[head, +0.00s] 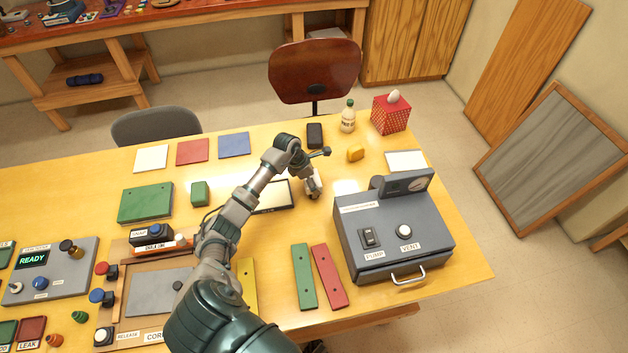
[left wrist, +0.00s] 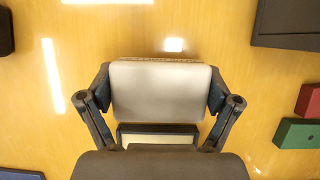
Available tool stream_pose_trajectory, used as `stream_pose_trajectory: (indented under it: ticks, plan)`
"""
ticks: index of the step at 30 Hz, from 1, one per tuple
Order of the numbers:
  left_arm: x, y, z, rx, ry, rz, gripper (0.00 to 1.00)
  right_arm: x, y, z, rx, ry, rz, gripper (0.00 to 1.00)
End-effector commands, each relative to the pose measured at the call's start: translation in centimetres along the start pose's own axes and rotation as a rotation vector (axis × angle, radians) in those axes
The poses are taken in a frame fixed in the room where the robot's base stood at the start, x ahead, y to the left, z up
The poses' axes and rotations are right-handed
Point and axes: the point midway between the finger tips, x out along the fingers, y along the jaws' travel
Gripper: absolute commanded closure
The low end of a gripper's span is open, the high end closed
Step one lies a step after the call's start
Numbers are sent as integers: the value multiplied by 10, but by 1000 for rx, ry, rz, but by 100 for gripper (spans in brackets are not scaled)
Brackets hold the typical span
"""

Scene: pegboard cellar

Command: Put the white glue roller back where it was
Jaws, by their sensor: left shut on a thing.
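My left gripper (head: 314,190) is over the middle of the yellow table, to the left of the grey pump box. In the left wrist view its two fingers (left wrist: 160,92) are shut on the sides of a pale, round-cornered block, which I take to be the white glue roller (left wrist: 158,90). Only a small white part of the roller (head: 315,181) shows in the head view. I cannot tell whether it touches the table. A dark-framed panel with a pale face (head: 272,197) lies beside the gripper, partly hidden by my arm. My right gripper is not in view.
The grey pump box (head: 392,238) stands right of the gripper. Green (head: 303,277) and red (head: 329,277) bars lie in front. White (head: 151,158), red (head: 193,152) and blue (head: 234,145) squares lie back left.

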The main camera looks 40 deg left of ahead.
Motion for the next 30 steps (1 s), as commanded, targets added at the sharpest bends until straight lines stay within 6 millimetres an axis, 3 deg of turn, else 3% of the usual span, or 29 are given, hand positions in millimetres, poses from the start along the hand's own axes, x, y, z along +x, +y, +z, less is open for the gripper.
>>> stream_pose_trajectory:
  ticks: [2,3,4,17,30]
  plan:
    - [-1,0,0,0,0,1,43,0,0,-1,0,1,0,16]
    - [0,0,0,0,1,0,8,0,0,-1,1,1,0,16]
    - [0,0,0,0,1,0,1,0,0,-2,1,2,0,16]
    - [-6,-1,1,1,1,2,0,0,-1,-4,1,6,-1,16]
    - [-94,0,0,1,2,3,0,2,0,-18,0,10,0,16]
